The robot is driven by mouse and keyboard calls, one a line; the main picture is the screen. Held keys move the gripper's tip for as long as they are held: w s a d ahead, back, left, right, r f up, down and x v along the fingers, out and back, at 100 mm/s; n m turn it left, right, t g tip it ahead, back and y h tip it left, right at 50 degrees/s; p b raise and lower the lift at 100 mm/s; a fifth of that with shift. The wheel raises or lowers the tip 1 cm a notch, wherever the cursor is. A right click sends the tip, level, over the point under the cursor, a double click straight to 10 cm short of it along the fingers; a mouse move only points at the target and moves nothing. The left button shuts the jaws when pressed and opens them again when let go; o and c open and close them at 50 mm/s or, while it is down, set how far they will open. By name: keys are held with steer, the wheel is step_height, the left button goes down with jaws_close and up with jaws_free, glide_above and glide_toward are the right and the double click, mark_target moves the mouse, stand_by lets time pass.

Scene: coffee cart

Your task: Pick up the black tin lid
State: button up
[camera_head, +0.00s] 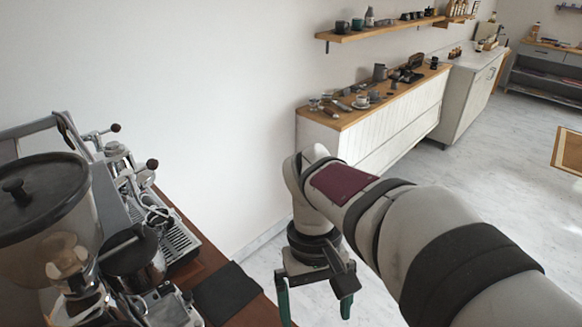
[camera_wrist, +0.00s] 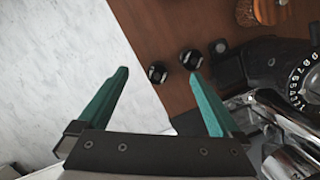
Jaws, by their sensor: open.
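I cannot make out the black tin lid for certain in either view. In the wrist view, two small dark round pieces, a left one (camera_wrist: 157,73) and a right one (camera_wrist: 191,60), sit on the brown wooden counter (camera_wrist: 175,25) near my fingertips. I cannot tell whether either is the lid. In the head view my gripper (camera_head: 315,305) points down beside the counter's right edge.
A grinder with a numbered dial (camera_wrist: 302,75) and shiny metal parts crowd the wrist view's right. A wooden-topped piece (camera_wrist: 270,12) stands at the top. In the head view, an espresso machine (camera_head: 150,205) and a black mat (camera_head: 226,292) are left of my gripper. Open floor lies right.

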steer(key=s+d+m+y, duration=0.1)
steer(key=s+m, duration=0.2)
steer(key=s, duration=0.2)
steer(key=shift+s+d+r+t, duration=0.2)
steer(key=shift+s+d+t, duration=0.2)
steer(key=s+f+m, duration=0.1)
steer(key=s, duration=0.1)
steer(key=s+m+t+y, duration=0.1)
steer(key=s+m, duration=0.1)
steer(key=s+f+m, duration=0.1)
steer(key=s+m, duration=0.1)
steer(key=s, duration=0.1)
steer(key=shift+d+f+t, duration=0.25)
steer(key=shift+f+t, duration=0.05)
steer(key=shift+c, duration=1)
steer(key=shift+s+f, duration=0.1)
steer(key=c, duration=0.5)
steer(key=w+a+n+h, duration=0.2)
steer(key=w+a+n, duration=0.2)
steer(key=w+n, duration=0.65)
steer(key=w+a+n+h, duration=0.2)
steer(key=w+a+n, duration=0.3)
steer(key=n, duration=1)
steer(key=shift+t, duration=0.4)
steer(key=x, duration=0.5)
steer(key=d+x, duration=0.1)
steer(key=x, duration=1)
steer(key=shift+w+d+r, duration=0.15)
steer(key=shift+d+r, duration=0.15)
steer(key=shift+d, duration=0.1)
